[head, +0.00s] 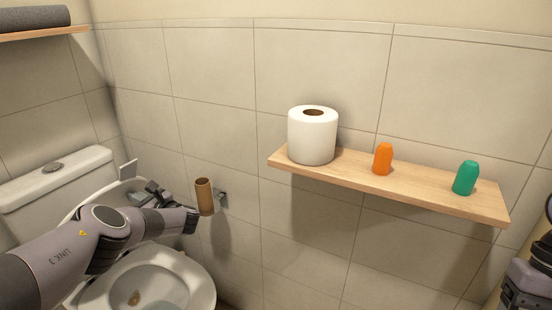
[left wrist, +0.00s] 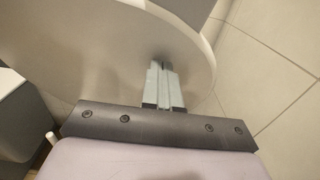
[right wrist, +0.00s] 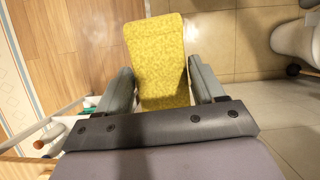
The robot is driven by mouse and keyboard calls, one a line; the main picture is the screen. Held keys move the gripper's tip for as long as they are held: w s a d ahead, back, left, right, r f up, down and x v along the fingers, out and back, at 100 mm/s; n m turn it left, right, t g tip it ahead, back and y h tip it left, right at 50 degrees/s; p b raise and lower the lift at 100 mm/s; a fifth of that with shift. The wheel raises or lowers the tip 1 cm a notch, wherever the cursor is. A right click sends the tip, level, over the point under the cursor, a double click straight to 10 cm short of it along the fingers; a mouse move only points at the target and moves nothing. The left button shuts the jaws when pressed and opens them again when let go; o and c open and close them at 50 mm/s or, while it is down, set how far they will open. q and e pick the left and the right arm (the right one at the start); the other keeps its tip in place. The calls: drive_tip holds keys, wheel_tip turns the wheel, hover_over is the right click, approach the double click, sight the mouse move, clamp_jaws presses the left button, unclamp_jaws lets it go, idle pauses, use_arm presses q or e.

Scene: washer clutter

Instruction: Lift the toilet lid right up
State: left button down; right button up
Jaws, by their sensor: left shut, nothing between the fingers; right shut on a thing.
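The toilet lid (head: 98,198) stands raised in front of the tank in the head view, partly hidden by my left arm. Its pale, rounded face (left wrist: 95,55) fills much of the left wrist view. My left gripper (head: 130,169) is shut and empty at the lid. Its closed fingers (left wrist: 160,72) overlap the lid's face near the rim in the left wrist view; I cannot tell whether they touch. The toilet seat (head: 203,285) lies down around the open bowl. My right gripper (right wrist: 160,68) is shut on a yellow sponge (right wrist: 160,45).
The tank (head: 55,182) stands behind the lid. A cardboard roll (head: 204,196) sits on a wall holder right of the toilet. A wooden shelf (head: 430,196) carries a toilet paper roll (head: 312,138), an orange bottle (head: 382,160) and a green bottle (head: 465,179).

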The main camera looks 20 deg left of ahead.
use_arm(q)
drive_tip(key=a+b, duration=0.6)
drive_tip(key=shift+w+a+f, duration=0.15)
drive_tip(key=shift+a+f, duration=0.05)
drive_tip(key=shift+a, duration=0.2)
drive_tip(key=shift+a+r, duration=0.15)
drive_tip(key=shift+r, duration=0.05)
use_arm(e)
wheel_tip(320, 180, down, 6)
drive_tip(key=shift+f, duration=0.15)
use_arm(q)
drive_tip(key=a+r+b, duration=0.1)
drive_tip(key=a+b, duration=0.5)
drive_tip(key=b, duration=0.2)
drive_tip(key=shift+w+r, duration=0.2)
drive_tip(key=shift+r, duration=0.1)
use_arm(e)
wheel_tip(320, 180, down, 8)
